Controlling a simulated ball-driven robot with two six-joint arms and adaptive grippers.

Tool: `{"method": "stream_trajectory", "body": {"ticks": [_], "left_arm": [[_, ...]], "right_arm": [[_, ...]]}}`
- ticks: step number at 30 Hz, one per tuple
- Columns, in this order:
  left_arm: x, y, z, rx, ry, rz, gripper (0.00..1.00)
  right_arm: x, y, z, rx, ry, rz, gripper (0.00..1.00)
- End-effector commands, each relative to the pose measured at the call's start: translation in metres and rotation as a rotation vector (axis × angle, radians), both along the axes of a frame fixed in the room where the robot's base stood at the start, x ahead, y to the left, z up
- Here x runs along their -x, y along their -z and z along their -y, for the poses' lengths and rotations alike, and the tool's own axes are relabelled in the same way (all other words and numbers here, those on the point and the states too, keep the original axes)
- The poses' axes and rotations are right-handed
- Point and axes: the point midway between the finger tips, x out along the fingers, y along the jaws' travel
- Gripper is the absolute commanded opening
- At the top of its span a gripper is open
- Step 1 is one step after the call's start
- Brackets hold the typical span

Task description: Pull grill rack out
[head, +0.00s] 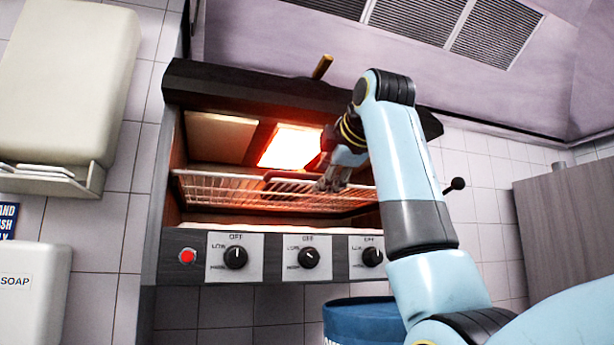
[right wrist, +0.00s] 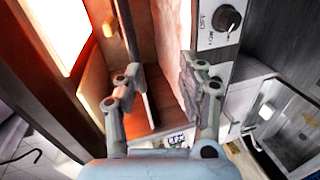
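The grill rack (head: 225,190), a shelf of thin wires, sits inside the open-fronted grill (head: 290,101) above the knob panel in the head view. A dark reddish bar (head: 285,177) shows near the middle of its front. My right gripper (head: 328,184) is at the right part of the rack's front; whether it touches the wires cannot be told. In the right wrist view my right gripper (right wrist: 160,72) has its fingers apart, with nothing clearly held between them. The rack's wires are not clear there. The arm hides the rack's right end. My left gripper is not in view.
A heating element (head: 292,146) glows above the rack. The panel below has a red button (head: 187,256) and knobs (head: 235,257). A soap dispenser (head: 30,295) hangs at left, a blue bin (head: 360,322) stands below, and a cabinet (head: 570,230) is at right.

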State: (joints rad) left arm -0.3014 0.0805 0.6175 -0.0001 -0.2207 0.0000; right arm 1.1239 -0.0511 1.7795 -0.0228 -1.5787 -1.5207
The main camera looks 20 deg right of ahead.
Motion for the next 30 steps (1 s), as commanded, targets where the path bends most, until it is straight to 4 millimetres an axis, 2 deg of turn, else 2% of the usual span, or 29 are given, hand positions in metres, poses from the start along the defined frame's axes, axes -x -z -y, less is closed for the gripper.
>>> {"method": "stream_trajectory", "body": {"ticks": [1, 2, 6, 21, 25, 30], "left_arm": [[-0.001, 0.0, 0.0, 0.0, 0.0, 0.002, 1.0], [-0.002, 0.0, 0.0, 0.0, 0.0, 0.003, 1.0], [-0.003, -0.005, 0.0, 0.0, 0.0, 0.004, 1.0], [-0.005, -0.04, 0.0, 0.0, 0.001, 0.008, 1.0], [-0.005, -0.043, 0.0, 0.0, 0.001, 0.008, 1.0], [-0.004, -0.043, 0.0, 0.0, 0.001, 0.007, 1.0]], "right_arm": [[0.001, -0.018, -0.002, 0.027, -0.01, 0.022, 0.4], [0.001, -0.025, -0.003, 0.041, -0.014, 0.03, 0.4], [-0.006, -0.038, -0.005, 0.068, -0.022, 0.044, 0.4], [-0.091, -0.021, -0.007, 0.067, -0.022, 0.045, 0.4], [-0.101, -0.017, -0.008, 0.066, -0.021, 0.045, 0.4], [-0.103, -0.016, -0.008, 0.066, -0.021, 0.047, 0.4]]}}
